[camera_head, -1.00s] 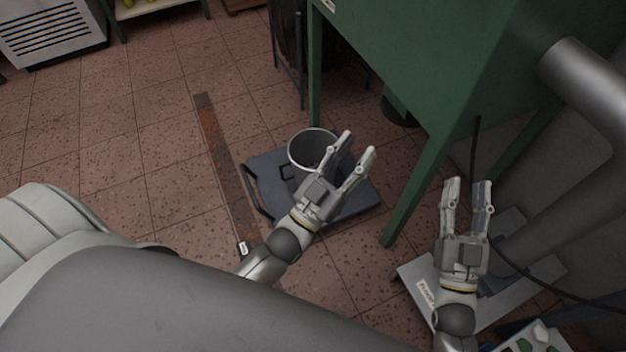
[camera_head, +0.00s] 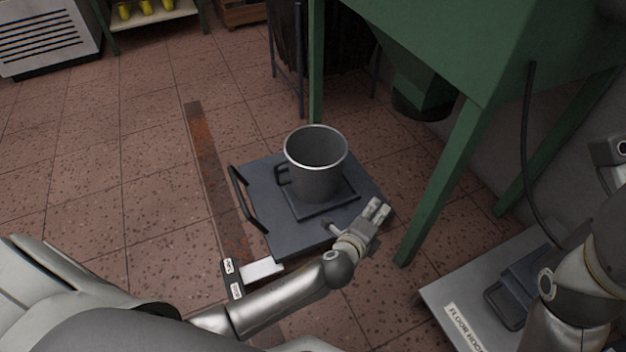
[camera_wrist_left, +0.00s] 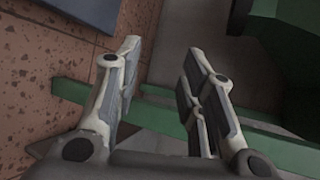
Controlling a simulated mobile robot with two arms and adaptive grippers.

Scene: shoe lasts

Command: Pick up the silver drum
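The silver drum (camera_head: 318,180) is an open-topped grey metal pot with a dark handle on its left side. It stands upright on a dark platform (camera_head: 262,182) on the floor. My left gripper (camera_head: 378,209) is in front of and to the right of the drum, over the platform's near right edge, apart from the drum. In the left wrist view my left gripper (camera_wrist_left: 160,85) has its fingers spread with nothing between them. My right arm is at the right edge of the head view; its fingers cannot be made out clearly.
A green metal stand (camera_head: 445,180) rises right of the drum, with a leg close to my left gripper. A light grey floor plate (camera_head: 450,295) lies at the lower right. A rusty strip (camera_head: 212,160) runs along the floor on the left. The tiled floor further left is clear.

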